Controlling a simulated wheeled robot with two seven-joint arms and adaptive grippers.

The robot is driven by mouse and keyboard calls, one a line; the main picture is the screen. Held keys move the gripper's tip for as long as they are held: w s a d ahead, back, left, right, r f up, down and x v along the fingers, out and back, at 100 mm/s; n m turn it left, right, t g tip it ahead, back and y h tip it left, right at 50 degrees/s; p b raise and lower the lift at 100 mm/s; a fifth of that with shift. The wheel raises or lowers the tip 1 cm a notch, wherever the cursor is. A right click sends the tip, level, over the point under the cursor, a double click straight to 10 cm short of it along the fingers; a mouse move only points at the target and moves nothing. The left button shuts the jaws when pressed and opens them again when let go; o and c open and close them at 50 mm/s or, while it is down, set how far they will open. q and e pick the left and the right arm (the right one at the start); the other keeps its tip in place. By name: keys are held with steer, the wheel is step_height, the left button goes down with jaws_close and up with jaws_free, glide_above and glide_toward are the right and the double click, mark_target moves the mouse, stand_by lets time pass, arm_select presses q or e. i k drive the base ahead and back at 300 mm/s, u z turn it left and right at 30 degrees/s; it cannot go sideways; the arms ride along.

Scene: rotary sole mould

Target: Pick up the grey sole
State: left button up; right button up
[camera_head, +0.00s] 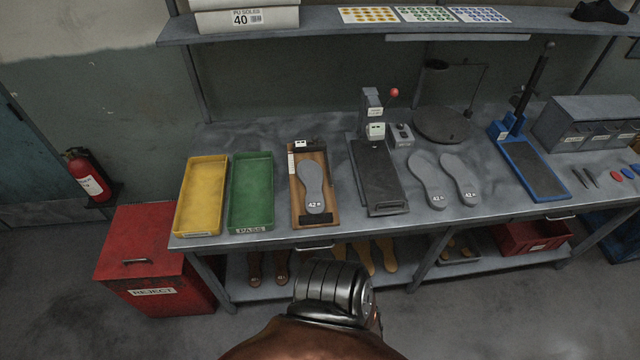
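Three grey soles lie flat on the workbench, each with a white "42" mark. One grey sole (312,183) rests on a brown wooden board (331,214) left of the bench's middle. The other two lie side by side on the bare bench to the right, a left one (427,178) and a right one (460,176).
An empty yellow tray (202,161) and an empty green tray (252,159) stand at the bench's left. A dark plate device (376,172) separates the board from the paired soles. A blue-framed stand (541,184) is further right. A red reject bin (152,240) stands on the floor.

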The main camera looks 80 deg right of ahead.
mark_target(310, 173)
steer(key=z, duration=0.85)
steer(key=i, duration=0.85)
steer(key=z, duration=1.25)
steer(key=i, duration=0.2)
steer(key=z, duration=0.1)
